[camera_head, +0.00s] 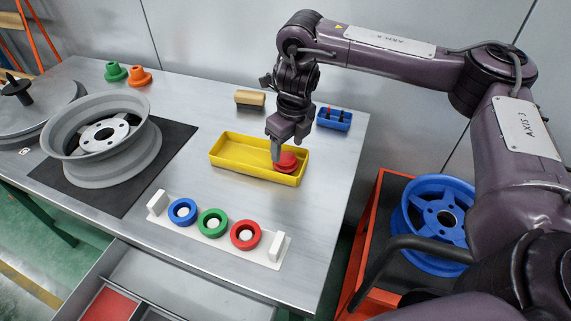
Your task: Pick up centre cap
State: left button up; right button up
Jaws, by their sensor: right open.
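The centre cap, a round red piece (287,162), lies in the right end of a yellow tray (232,166) on the metal table. My right gripper (277,152) points down over that end of the tray, its fingers beside the left edge of the red cap. It is open, and I cannot tell whether a finger touches the cap. A grey wheel rim (75,152) lies on a dark mat at the left of the table. My left gripper is not in view.
A white holder (215,232) with blue, green and red rings stands in front of the tray. A wooden-topped brush (250,98) and a small blue bin (334,119) lie behind. Green (115,72) and orange (138,77) cones stand back left. A blue wheel (436,222) sits in a red cart.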

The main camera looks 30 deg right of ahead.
aim_at(286, 158)
notch_tip(286, 158, down, 3)
jog(key=shift+a+b, duration=0.1)
jog(key=shift+b, duration=0.2)
jog(key=shift+w+f, duration=0.2)
jog(key=shift+f, duration=0.15)
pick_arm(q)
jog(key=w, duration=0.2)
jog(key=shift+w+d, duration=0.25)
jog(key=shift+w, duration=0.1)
pick_arm(e)
jog(key=c, duration=0.8)
jog(key=shift+o, duration=0.2)
jog(key=shift+r, duration=0.2)
